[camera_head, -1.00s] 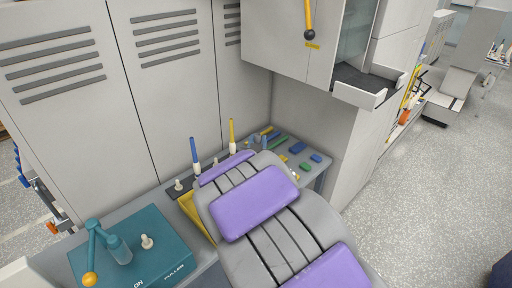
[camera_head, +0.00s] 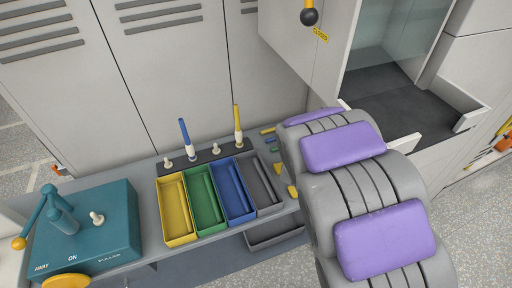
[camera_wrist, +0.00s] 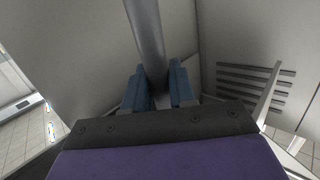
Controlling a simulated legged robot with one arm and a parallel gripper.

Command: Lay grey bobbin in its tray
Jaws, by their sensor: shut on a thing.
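My gripper (camera_wrist: 159,72), with blue fingers in the wrist view, is shut on a long grey rod, the grey bobbin (camera_wrist: 145,28). The bobbin points up and away between the fingers, and its far end runs out of the picture. In the head view my arm hides the gripper and the bobbin. The grey tray (camera_head: 276,206) is the rightmost in a row on the bench, beside the blue tray (camera_head: 240,213). My arm is just to its right. I cannot tell the exact distance from gripper to tray.
Green (camera_head: 211,231) and yellow (camera_head: 180,241) trays stand further left. Behind them, a dark peg strip holds an upright blue rod (camera_head: 184,135), a yellow rod (camera_head: 238,120) and bare pegs. A teal box (camera_head: 110,235) is at left. An open cabinet (camera_head: 375,65) with a drawer stands right.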

